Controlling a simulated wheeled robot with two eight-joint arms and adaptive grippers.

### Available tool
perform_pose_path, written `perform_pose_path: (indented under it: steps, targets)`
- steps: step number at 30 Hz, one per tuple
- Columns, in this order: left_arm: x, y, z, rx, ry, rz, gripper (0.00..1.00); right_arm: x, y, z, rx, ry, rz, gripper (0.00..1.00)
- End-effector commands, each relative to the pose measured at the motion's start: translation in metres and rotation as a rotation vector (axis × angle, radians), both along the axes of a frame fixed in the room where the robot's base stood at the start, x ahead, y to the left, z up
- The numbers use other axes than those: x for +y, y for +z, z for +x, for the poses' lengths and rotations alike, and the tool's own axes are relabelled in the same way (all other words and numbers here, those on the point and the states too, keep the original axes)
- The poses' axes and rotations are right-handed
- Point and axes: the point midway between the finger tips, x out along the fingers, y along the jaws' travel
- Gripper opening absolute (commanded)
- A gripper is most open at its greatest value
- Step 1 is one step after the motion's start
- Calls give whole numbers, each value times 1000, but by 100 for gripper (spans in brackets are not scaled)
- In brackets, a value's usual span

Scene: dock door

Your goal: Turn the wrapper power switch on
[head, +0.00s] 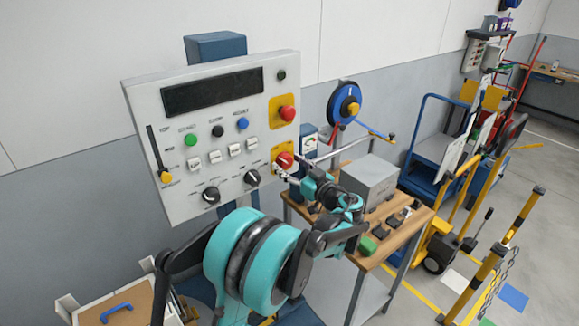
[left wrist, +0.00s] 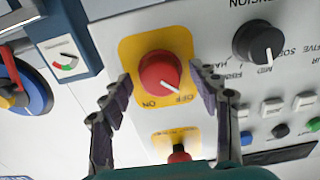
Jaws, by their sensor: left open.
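The power switch is a red rotary knob (head: 285,160) on a yellow plate at the lower right of the grey control panel (head: 232,190). In the left wrist view, where the panel lettering appears inverted, the red knob (left wrist: 158,72) has a white pointer line aimed at OFF; ON is on the other side. My left gripper (head: 283,172) is at the knob. In the left wrist view its open fingers (left wrist: 162,76) straddle the knob, with a gap visible on each side. Whether they touch it is not clear. My right gripper is not in view.
A red emergency button (head: 287,113) on yellow sits above the knob; a black tension knob (head: 252,177) is to its left. A wooden-topped bench (head: 420,220) with a grey box (head: 369,181) stands right of the panel. A blue reel (head: 344,105) hangs behind.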

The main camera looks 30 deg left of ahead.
Motion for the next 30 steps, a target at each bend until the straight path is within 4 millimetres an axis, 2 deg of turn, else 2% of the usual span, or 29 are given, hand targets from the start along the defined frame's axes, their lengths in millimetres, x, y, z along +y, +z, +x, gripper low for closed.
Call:
perform_pose_path:
  steps: [6,7,12,13,23,30]
  targets:
    - [1,0,0,0,-1,0,62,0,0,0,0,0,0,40]
    - [1,0,0,0,-1,0,59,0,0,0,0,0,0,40]
    - [0,0,0,0,-1,-1,14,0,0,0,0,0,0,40]
    - [0,0,0,0,-1,-1,11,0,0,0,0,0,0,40]
    - [0,0,0,24,-1,10,11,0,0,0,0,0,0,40]
    - [0,0,0,135,-1,56,11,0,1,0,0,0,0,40]
